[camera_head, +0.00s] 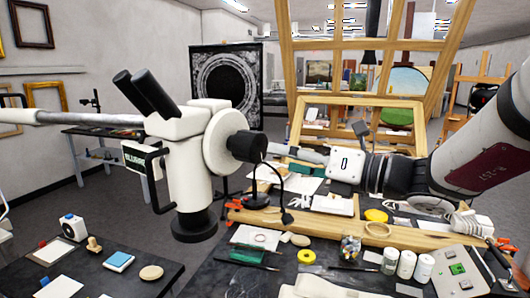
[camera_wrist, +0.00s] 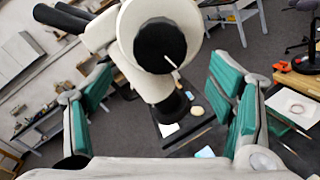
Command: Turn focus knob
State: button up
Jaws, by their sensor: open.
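A white microscope (camera_head: 185,165) with two black eyepieces stands at left of centre in the head view, on a pale horizontal boom. Its black focus knob (camera_head: 247,147) sticks out to the right from a white disc. In the wrist view the round black knob (camera_wrist: 158,45) faces me at the top centre, with a thin pale line across its face. My gripper (camera_head: 278,151) reaches toward the knob from the right. In the wrist view my gripper (camera_wrist: 162,78) is open, its two teal pads spread wide to either side and a little below the knob. Nothing is between the pads.
A dark table (camera_head: 140,240) below the microscope holds a blue pad (camera_head: 118,261), a stamp and small items. A cluttered workbench (camera_head: 380,235) with a wooden easel frame lies under my arm. A thin black lamp (camera_head: 283,190) stands close below my gripper.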

jog(key=shift+v, duration=1.4)
